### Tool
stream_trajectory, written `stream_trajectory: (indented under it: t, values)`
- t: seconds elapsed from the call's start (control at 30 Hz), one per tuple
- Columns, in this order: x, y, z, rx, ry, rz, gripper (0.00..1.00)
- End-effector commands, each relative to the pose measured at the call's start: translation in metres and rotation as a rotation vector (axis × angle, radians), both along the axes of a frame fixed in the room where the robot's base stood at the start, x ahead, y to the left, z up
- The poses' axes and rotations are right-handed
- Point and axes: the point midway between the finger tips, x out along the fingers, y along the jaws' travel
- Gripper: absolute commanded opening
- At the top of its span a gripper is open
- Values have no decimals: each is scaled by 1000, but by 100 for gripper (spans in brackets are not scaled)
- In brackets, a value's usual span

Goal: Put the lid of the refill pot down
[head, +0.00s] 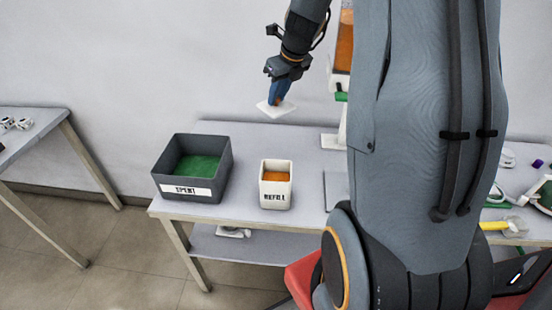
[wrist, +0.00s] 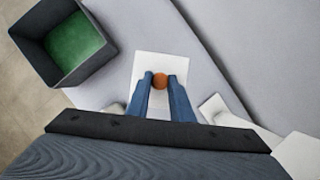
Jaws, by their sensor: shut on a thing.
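The lid is a white square plate (head: 276,107) with a round orange knob (wrist: 160,82). My gripper (head: 277,98) is shut on the knob, with one blue finger on each side of it in the wrist view. The lid hangs level or nearly so, seemingly above the table beyond the refill pot; its exact height is hard to tell. The refill pot (head: 276,194) is a white box marked REFILL, standing upright and open on the table with orange content inside. In the wrist view I cannot clearly identify the pot.
A dark grey bin marked SPENT (head: 212,181) with a green inside stands left of the pot. The grey table (head: 235,132) is bare behind the bin and pot. A white stand with an orange container (head: 345,45) is to the right, partly hidden by my arm.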

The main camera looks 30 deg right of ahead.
Motion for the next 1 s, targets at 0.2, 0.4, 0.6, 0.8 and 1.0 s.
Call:
stream_trajectory:
  t: [0.2,0.4,0.6,0.8,1.0]
  values:
    - [0,-1,-31,0,0,-3,0]
    - [0,-2,-67,1,1,-5,0]
    - [0,-3,-103,0,0,-6,0]
    - [-1,-3,-117,0,0,-5,0]
    - [-1,-3,-150,2,2,-6,0]
